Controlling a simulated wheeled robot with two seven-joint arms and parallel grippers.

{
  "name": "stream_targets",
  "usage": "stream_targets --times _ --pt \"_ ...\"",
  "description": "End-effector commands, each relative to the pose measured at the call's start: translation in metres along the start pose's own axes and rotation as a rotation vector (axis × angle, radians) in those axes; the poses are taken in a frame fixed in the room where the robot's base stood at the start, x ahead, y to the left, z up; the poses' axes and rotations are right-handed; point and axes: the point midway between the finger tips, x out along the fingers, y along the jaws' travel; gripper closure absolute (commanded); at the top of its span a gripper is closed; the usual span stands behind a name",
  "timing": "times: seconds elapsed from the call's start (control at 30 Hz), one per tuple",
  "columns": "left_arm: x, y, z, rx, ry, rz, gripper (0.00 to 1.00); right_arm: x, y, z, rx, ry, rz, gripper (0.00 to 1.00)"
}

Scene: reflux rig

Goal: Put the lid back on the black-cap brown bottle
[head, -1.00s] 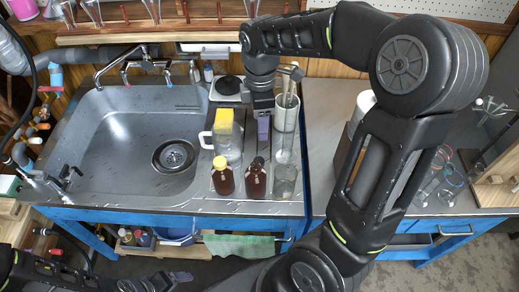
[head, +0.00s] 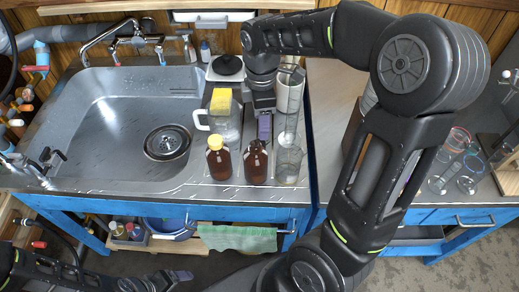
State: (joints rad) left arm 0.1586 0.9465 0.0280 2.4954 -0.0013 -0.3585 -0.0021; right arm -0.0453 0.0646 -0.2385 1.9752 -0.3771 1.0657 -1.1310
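The black-cap brown bottle (head: 256,164) stands upright on the ribbed drainboard right of the sink, beside a yellow-capped brown bottle (head: 219,160). Its neck top looks dark; I cannot tell whether that is a lid or the bare neck. My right gripper (head: 265,132) points down just behind this bottle in the picture, its purple-grey fingertips apart from the neck. I cannot make out a lid in it or a gap between its fingers. My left gripper (head: 180,276) is low at the bottom edge, in front of the bench and away from the bottles, its finger opening unclear.
The sink (head: 110,120) lies left. A green towel (head: 238,238) hangs below the front edge. More glassware stands far right.

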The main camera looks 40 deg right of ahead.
Motion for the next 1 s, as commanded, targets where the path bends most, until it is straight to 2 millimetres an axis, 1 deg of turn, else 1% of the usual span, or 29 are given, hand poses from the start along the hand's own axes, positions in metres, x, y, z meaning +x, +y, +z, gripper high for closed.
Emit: stream_targets --times 0.3,0.37,0.6,0.9,1.0 --pt "-0.001 0.0 0.0 0.0 0.001 0.0 0.21 0.0 0.0 0.0 0.0 0.0 0.0 0.43" --pt "0.0 0.0 0.0 0.0 0.001 0.0 0.21 0.003 0.0 0.0 0.0 0.0 -0.001 0.43" --pt "0.002 -0.001 0.0 0.0 0.001 0.0 0.21 0.025 0.0 -0.001 0.0 -0.001 -0.001 0.43" --pt "0.002 -0.001 0.0 0.0 0.0 0.0 0.21 0.026 0.0 -0.001 0.0 0.0 0.0 0.43" --pt "0.002 -0.001 0.0 0.0 0.0 0.0 0.21 0.031 -0.001 -0.001 0.0 -0.001 -0.002 0.43"
